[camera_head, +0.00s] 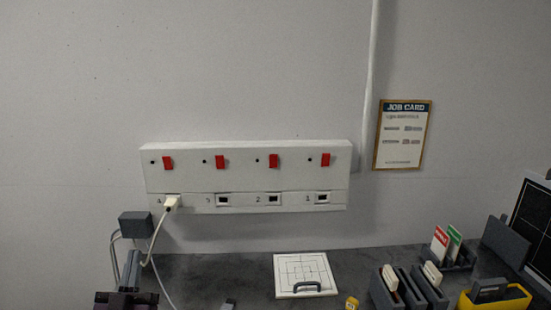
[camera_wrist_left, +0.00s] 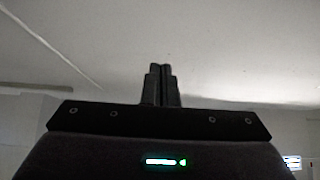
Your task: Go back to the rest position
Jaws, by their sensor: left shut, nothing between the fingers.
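My left gripper (camera_head: 132,262) shows at the bottom left of the head view, low in front of the dark worktop. In the left wrist view its two dark fingers (camera_wrist_left: 160,68) are together and point at a plain pale surface, with nothing between them. My right gripper is in neither view.
A white socket panel (camera_head: 245,180) with red switches is on the wall; a white plug (camera_head: 172,202) sits in its leftmost socket, its cable hanging near my left gripper. A grey box (camera_head: 135,225) is beside it. A white gridded board (camera_head: 304,270), card holders (camera_head: 408,288) and a yellow bin (camera_head: 495,300) occupy the worktop.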

